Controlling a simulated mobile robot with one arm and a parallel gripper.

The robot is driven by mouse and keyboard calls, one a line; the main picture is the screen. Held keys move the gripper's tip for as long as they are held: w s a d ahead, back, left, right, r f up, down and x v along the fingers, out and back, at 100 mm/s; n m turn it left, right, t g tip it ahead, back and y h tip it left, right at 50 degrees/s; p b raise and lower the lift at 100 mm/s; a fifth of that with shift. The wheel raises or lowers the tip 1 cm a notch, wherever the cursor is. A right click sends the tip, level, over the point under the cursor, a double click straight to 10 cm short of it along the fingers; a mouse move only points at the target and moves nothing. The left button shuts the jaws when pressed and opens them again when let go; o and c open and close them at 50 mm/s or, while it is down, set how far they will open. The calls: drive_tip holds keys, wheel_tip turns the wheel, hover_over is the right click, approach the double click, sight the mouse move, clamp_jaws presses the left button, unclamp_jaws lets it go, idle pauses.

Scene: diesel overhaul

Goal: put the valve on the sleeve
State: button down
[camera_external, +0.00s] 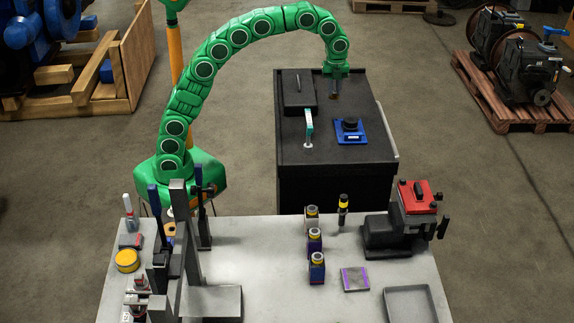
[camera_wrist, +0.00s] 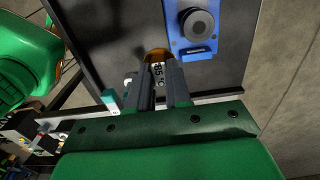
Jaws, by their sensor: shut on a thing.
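My gripper (camera_external: 334,88) is over the rear part of the black cabinet top. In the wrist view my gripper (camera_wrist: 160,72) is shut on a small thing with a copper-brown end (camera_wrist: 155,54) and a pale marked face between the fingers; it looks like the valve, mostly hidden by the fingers. A blue plate (camera_external: 343,139) with a dark round piece (camera_external: 350,125) on it lies nearer the camera, to the right of my gripper. The round piece may be the sleeve; it also shows in the wrist view (camera_wrist: 199,25), apart from the held thing.
A dark flat case (camera_external: 298,89) lies at the cabinet's back left. A grey workbench (camera_external: 270,270) with several small containers and a red-topped machine (camera_external: 415,197) is in front.

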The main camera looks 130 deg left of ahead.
drive_tip(key=w+a+f, duration=0.2)
drive_tip(key=a+f, duration=0.1)
drive_tip(key=w+a+f, duration=0.1)
drive_tip(key=w+f, duration=0.1)
drive_tip(key=shift+a+f, duration=0.25)
drive_tip(key=shift+w+a+f, duration=0.35)
drive_tip(key=shift+a+f, duration=0.1)
drive_tip(key=shift+f, duration=1.9)
drive_tip(key=c, duration=1.1)
unclamp_jaws()
drive_tip(key=shift+f, duration=0.1)
drive_tip(key=shift+o, duration=0.2)
wheel_tip(320, 180, up, 12)
